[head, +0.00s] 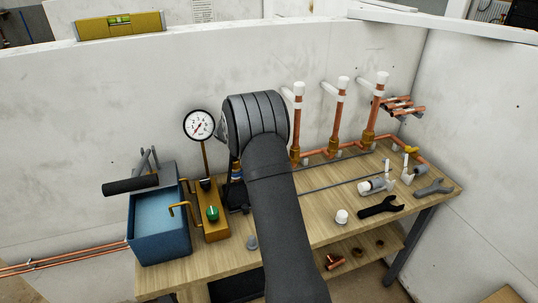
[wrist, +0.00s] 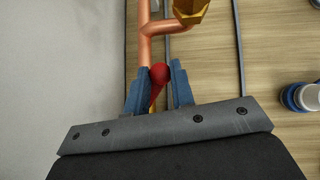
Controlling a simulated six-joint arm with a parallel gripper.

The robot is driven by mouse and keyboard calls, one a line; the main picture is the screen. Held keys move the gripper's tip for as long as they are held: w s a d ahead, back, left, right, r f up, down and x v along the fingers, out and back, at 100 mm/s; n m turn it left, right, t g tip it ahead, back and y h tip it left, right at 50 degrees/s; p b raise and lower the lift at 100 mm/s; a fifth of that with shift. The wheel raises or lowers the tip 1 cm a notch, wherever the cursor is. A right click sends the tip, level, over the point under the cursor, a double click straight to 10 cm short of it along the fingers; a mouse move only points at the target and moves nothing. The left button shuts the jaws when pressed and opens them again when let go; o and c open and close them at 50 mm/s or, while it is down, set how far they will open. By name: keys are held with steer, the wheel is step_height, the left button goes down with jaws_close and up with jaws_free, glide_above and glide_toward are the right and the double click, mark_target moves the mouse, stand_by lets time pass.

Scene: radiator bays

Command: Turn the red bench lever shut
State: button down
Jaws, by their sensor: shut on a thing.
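In the wrist view, the red bench lever (wrist: 159,75) shows as a rounded red end with a narrow red shaft running back between the blue fingers. My gripper (wrist: 160,82) is shut on it, one finger on each side. A copper pipe (wrist: 145,35) runs just beyond the fingertips, with a branch to a brass fitting (wrist: 190,10). In the head view my own arm covers the lever, and the fingertips cannot be made out there. The valve body under the lever is not clearly seen, so its angle to the pipe is hard to tell.
Upright capped copper pipes (head: 336,125) stand along the back. White walls close the back and right.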

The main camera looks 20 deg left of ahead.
steer(key=shift+s+f, duration=0.1)
stand_by(0.4)
steer(key=c, duration=1.2)
jaws_free()
steer(key=shift+c, duration=0.2)
steer(key=v, duration=0.7)
steer(key=shift+a, duration=0.2)
steer(key=shift+s, duration=0.1)
